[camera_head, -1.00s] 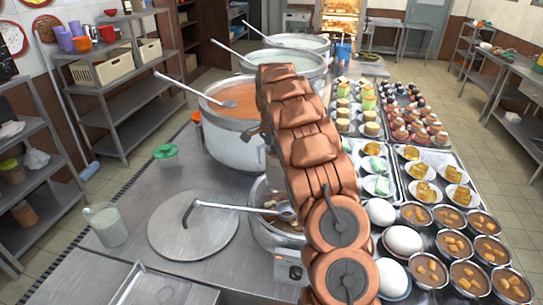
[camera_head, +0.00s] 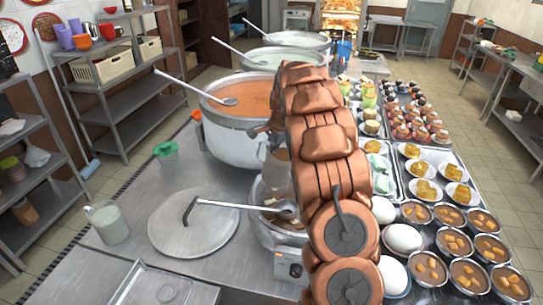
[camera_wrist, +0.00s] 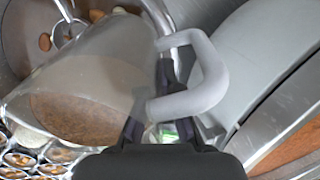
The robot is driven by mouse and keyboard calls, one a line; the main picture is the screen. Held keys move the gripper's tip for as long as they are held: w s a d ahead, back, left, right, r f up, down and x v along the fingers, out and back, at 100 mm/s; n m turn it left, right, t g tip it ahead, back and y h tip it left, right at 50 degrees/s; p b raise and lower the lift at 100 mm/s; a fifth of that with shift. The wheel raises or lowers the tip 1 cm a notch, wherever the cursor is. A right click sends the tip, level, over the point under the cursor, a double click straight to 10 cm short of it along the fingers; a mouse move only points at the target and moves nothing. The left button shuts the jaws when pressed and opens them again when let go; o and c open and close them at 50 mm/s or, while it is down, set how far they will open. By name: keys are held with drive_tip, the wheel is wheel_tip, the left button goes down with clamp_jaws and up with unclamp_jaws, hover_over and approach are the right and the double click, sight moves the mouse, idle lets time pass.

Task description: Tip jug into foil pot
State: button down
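A clear jug (camera_wrist: 85,85) with brown contents and a pale handle (camera_wrist: 208,75) fills the left of the wrist view. My gripper (camera_wrist: 150,105) is at the handle and appears shut on it. In the head view the jug (camera_head: 277,172) shows partly beside my arm, above a small steel pot (camera_head: 270,228) holding brown eggs and a ladle; its tilt is hard to judge. A large steel pot of orange soup (camera_head: 232,145) stands behind and left. I cannot tell which pot is the foil one. My arm hides much of the jug and small pot.
A second jug with milky liquid (camera_head: 107,223) stands at the front left, beside a round lid (camera_head: 195,235). Trays of bowls and plates (camera_head: 440,210) crowd the right. Two more stockpots (camera_head: 285,62) stand farther back.

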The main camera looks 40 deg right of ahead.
drive_tip(key=shift+w+r+t, duration=0.1)
drive_tip(key=shift+r+t, duration=0.5)
drive_tip(key=shift+r+t+y+b, duration=0.35)
drive_tip(key=shift+t+y, duration=0.15)
drive_tip(key=shift+t, duration=0.4)
drive_tip(key=shift+d, duration=0.1)
drive_tip(key=shift+s+d+r+t+y+b, duration=0.2)
drive_tip(key=shift+t+b, duration=0.45)
drive_tip(key=shift+b, duration=1.25)
drive_tip(key=shift+s+a+r+t+y+b, duration=0.1)
drive_tip(key=shift+s+t+y+b, duration=0.4)
drive_tip(key=shift+b, duration=1.45)
drive_tip(key=shift+s+d+r+t+y+b, duration=0.15)
drive_tip(key=shift+t+b, duration=0.6)
drive_tip(key=shift+b, duration=1.15)
drive_tip(key=shift+s+d+f+t+y+b, duration=0.15)
drive_tip(key=shift+s+t+y+b, duration=0.4)
drive_tip(key=shift+b, duration=1.2)
drive_tip(key=shift+s+d+f+t+h+b, duration=0.1)
drive_tip(key=shift+s+t+b, duration=0.15)
drive_tip(key=shift+t+b, duration=1.05)
drive_tip(key=shift+s+d+f+t+y+b, duration=0.2)
drive_tip(key=shift+s+t+b, duration=0.2)
drive_tip(key=shift+b, duration=1.2)
drive_tip(key=shift+s+d+f+t+y+b, duration=0.1)
drive_tip(key=shift+s+f+t+y+b, duration=0.25)
drive_tip(key=shift+b, duration=1.2)
